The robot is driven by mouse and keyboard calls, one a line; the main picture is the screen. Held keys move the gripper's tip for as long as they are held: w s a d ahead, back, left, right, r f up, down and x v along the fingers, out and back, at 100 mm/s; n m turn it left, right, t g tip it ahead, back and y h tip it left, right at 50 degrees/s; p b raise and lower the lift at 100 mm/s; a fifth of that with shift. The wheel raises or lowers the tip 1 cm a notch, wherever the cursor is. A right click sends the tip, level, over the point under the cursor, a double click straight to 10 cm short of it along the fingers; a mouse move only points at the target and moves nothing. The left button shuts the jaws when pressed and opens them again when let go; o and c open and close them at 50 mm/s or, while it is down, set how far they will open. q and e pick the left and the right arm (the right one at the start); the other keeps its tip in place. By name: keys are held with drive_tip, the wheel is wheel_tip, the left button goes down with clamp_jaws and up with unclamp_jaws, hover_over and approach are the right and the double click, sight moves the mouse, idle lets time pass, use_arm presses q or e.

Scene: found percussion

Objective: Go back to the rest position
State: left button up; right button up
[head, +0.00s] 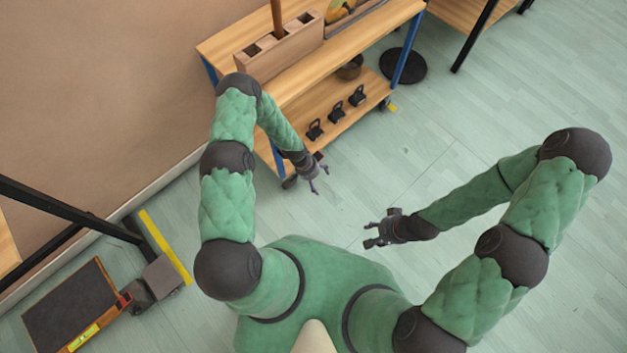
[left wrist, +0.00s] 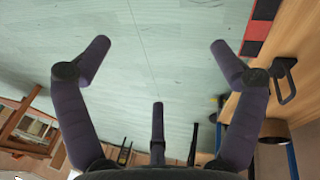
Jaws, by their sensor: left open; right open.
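My left gripper (head: 317,177) is open and empty in the head view, beside the front edge of the wooden cart. Its spread fingers also show in the left wrist view (left wrist: 155,75), with only floor between them. My right gripper (head: 370,234) is open and empty in the head view, held over bare floor in front of my body. Both arms are bent at the elbow, with the two grippers facing inward and apart from each other.
The wooden cart (head: 292,78) with blue posts stands close to my left arm. Its lower shelf holds black clamp-like items (head: 336,111) and a dark bowl (head: 349,69). A round black base (head: 403,65) lies behind. A dark platform (head: 70,308) is at lower left. Floor at right is clear.

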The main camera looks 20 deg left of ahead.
idle(0.5)
use_arm(q)
drive_tip(key=s+d+r+n, duration=0.2)
drive_tip(key=s+d+r, duration=0.1)
drive_tip(key=s+r, duration=0.5)
drive_tip(key=s+d+r+n, duration=0.2)
drive_tip(key=s+d+r, duration=0.1)
drive_tip(key=s+r, duration=0.6)
drive_tip(key=shift+d, duration=0.2)
